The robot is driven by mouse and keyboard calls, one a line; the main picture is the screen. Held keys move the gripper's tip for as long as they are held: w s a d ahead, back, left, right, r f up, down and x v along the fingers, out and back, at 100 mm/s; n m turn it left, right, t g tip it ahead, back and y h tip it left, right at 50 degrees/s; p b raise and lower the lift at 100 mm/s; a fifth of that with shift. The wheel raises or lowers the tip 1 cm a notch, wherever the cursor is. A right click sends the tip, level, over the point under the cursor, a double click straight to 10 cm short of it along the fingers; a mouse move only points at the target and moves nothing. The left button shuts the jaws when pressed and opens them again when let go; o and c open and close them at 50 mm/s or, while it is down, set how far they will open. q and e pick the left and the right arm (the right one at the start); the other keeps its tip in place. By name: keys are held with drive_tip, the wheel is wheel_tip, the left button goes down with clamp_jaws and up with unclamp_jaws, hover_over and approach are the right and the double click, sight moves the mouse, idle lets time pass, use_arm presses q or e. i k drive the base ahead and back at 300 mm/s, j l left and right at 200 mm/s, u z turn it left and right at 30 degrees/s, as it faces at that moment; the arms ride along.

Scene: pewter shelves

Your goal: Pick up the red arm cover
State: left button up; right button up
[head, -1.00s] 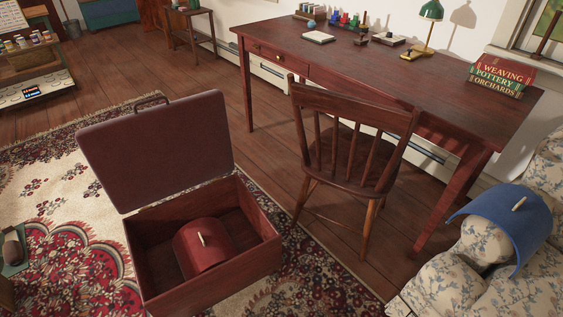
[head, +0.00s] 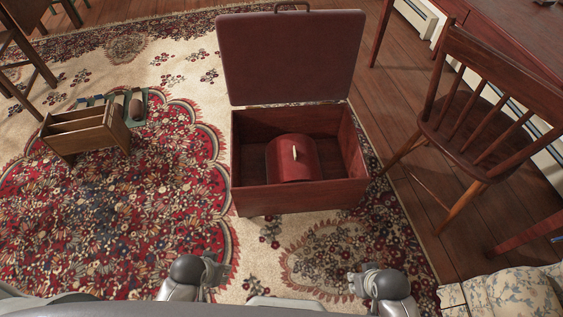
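The red arm cover (head: 287,165) is a curved dark red piece with a small pale peg on top. It lies inside an open wooden chest (head: 300,200), right of the chest's middle. The chest's lid (head: 290,55) stands raised at the back. My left gripper (head: 213,271) and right gripper (head: 358,283) are low in the head view, in front of the chest and apart from the cover. Both are small and partly hidden by my own arms, so their fingers cannot be made out.
A wooden caddy (head: 85,133) stands on the patterned rug (head: 130,225) at left. A wooden chair (head: 470,140) stands to the right of the chest. A floral upholstered seat (head: 510,292) is at the lower right. The rug in front of the chest is clear.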

sight(291, 157)
drive_tip(key=i+l+u, duration=0.6)
drive_tip(key=u, duration=0.15)
